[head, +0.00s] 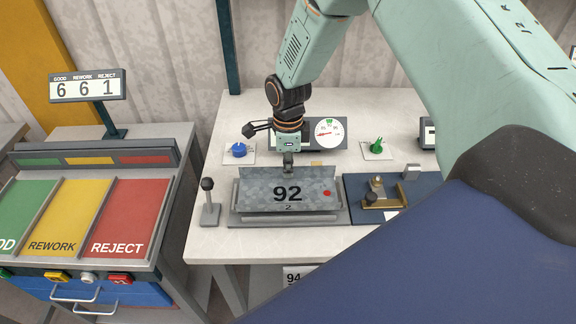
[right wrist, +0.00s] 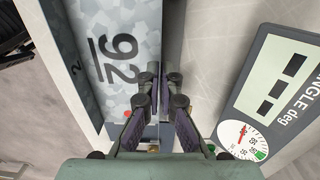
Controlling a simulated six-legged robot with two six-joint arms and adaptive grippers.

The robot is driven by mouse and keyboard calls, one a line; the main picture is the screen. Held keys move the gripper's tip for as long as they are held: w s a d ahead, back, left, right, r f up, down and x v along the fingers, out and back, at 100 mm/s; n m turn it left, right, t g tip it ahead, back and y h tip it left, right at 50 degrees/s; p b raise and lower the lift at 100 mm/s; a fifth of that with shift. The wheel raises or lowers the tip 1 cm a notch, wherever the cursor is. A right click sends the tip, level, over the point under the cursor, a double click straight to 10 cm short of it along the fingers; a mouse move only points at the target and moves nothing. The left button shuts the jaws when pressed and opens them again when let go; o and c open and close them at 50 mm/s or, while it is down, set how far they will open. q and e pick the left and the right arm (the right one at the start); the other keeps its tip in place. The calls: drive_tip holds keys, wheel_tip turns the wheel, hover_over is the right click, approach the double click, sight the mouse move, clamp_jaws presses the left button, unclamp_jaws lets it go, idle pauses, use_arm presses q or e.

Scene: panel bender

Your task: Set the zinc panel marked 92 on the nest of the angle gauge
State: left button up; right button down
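The grey mottled zinc panel marked 92 (head: 262,196) is over a grey fixture (head: 342,215) on the pale bench, with a bent lower lip and a red dot at its right. It also shows in the right wrist view (right wrist: 118,75). My right gripper (head: 288,170) comes down from above at the panel's back edge. In the right wrist view its fingers (right wrist: 161,85) are close together, with the panel's edge between them. The angle gauge (head: 328,132), with a white round dial, stands behind; it also shows in the right wrist view (right wrist: 275,90). I cannot tell whether the panel touches the fixture.
A black-knobbed lever (head: 208,200) stands left of the fixture. A blue base with a brass clamp (head: 382,195) is to the right. Blue (head: 238,150) and green (head: 376,146) knobs sit behind. A sorting station with a REJECT bay (head: 130,215) stands left, beyond a gap.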

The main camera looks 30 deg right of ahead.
drive_tip(key=shift+s+a, duration=0.1)
drive_tip(key=shift+a, duration=0.05)
drive_tip(key=shift+f, duration=0.2)
drive_tip(key=shift+f, duration=0.3)
drive_tip(key=shift+b, duration=0.3)
drive_tip(key=shift+f, duration=0.15)
drive_tip(key=c, duration=1.4)
unclamp_jaws()
drive_tip(key=shift+c, duration=0.2)
